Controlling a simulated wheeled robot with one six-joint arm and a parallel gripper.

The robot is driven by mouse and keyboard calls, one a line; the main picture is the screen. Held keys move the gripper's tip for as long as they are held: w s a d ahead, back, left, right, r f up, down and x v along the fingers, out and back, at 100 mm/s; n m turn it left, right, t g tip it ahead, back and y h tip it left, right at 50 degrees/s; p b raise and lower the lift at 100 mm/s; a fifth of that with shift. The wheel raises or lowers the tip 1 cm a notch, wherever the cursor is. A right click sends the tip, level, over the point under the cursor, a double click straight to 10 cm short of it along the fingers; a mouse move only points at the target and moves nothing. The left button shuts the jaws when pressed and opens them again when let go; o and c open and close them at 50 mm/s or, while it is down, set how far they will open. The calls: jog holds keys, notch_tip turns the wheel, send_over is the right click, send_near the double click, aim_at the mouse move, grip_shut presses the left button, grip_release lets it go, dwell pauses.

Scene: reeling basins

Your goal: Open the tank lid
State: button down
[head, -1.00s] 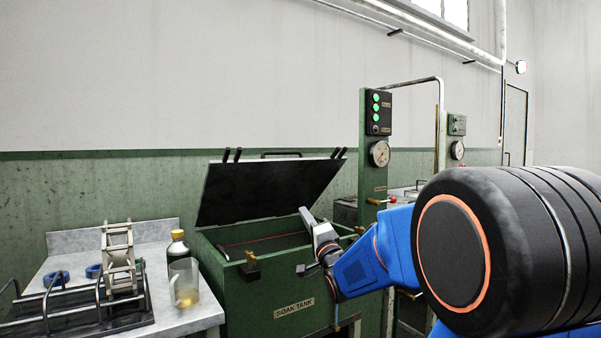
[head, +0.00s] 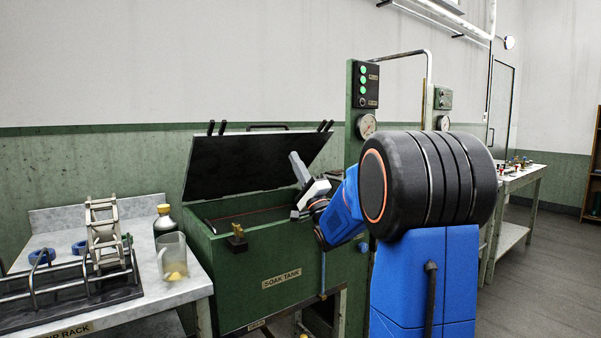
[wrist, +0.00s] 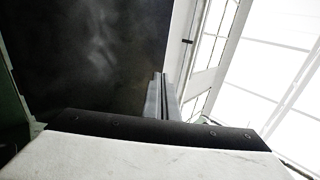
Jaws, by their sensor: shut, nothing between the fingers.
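The green soak tank (head: 285,272) stands in the middle of the head view, with a "SOAK TANK" label on its front. Its dark lid (head: 250,165) is raised and leans back, with a handle bar on its top edge. The tank's opening shows below the lid. My gripper (head: 294,158) is shut and empty, pointing up in front of the lid's right part. In the wrist view, the shut fingers (wrist: 161,95) stand in front of the lid's dark underside (wrist: 95,55). I cannot tell whether they touch it.
At left, a grey bench (head: 185,282) holds a wire rack (head: 70,285), a bottle (head: 164,222) and a clear jug (head: 172,258). A green gauge panel (head: 362,100) rises behind the tank. A further table (head: 520,180) stands at right, with open floor beside it.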

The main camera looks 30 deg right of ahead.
aim_at(283, 135)
jog(key=x, duration=0.7)
jog(key=shift+w+r, duration=0.15)
jog(key=shift+w, duration=0.1)
jog(key=shift+w+r, duration=0.1)
jog(key=shift+w+r, duration=0.1)
jog(key=shift+r, duration=0.1)
jog(key=w+r+g, duration=0.1)
jog(key=w+r, duration=0.3)
jog(key=w, duration=0.3)
jog(key=w+r+g, duration=0.2)
jog(key=w+r, duration=0.3)
jog(key=w, duration=0.3)
jog(key=w+a+r+g, duration=0.1)
jog(key=w+r, duration=0.3)
jog(key=w, duration=0.4)
jog(key=shift+r, duration=0.3)
jog(key=shift+w+a, duration=0.1)
jog(key=shift+w, duration=0.05)
